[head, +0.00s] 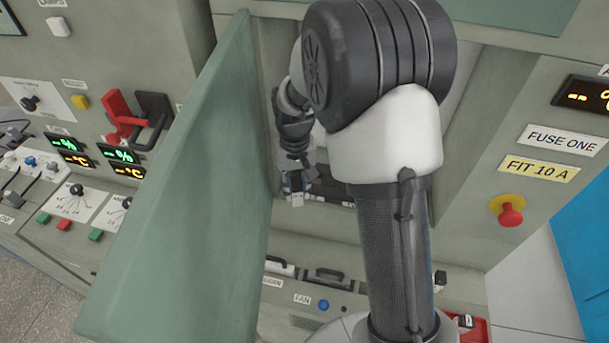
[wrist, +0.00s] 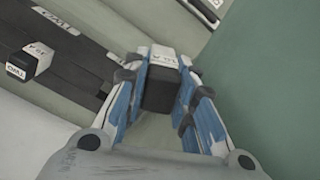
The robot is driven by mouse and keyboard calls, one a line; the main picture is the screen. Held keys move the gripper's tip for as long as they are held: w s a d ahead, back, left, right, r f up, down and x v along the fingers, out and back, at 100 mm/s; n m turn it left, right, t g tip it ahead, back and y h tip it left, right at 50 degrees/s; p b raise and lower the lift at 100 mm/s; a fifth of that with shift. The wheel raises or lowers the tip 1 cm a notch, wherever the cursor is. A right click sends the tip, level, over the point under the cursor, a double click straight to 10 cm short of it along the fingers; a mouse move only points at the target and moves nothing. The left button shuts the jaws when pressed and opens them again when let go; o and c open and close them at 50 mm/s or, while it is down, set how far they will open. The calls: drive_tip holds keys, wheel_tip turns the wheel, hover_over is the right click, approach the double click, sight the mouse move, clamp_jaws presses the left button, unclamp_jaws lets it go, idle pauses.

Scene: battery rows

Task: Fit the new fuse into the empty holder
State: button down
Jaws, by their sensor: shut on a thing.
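My gripper (wrist: 165,95) is shut on a dark fuse (wrist: 158,92) with a pale label band at its far end; the label's writing is too blurred to read. In the head view my gripper (head: 296,186) is inside the open cabinet, beside a dark row (head: 335,192) partly hidden by my arm. In the wrist view a dark holder row (wrist: 95,55) runs across the upper left. Another dark block with white labels (wrist: 30,62) stands on it at the left. The held fuse appears apart from that block. I cannot tell which holder is empty.
The green cabinet door (head: 190,190) stands open close to my gripper's left. Signs read "FUSE ONE" (head: 562,140) and "FIT 10 A" (head: 538,168). A red stop button (head: 510,213) is at the right. A red tray (head: 478,332) lies low behind my arm.

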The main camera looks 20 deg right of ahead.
drive_tip(key=w+d+r+m, duration=0.3)
drive_tip(key=w+d+m, duration=0.2)
drive_tip(key=w+d, duration=0.4)
drive_tip(key=f+b, duration=0.1)
drive_tip(key=f, duration=0.4)
drive_tip(key=f+b, duration=0.1)
drive_tip(key=f, duration=0.3)
drive_tip(key=shift+d+f+b, duration=0.2)
drive_tip(key=shift+f+b, duration=0.2)
drive_tip(key=shift+r, duration=0.1)
drive_tip(key=c, duration=1.8)
unclamp_jaws()
drive_tip(key=shift+f, duration=0.2)
drive_tip(key=o, duration=0.5)
drive_tip(key=shift+r, duration=0.1)
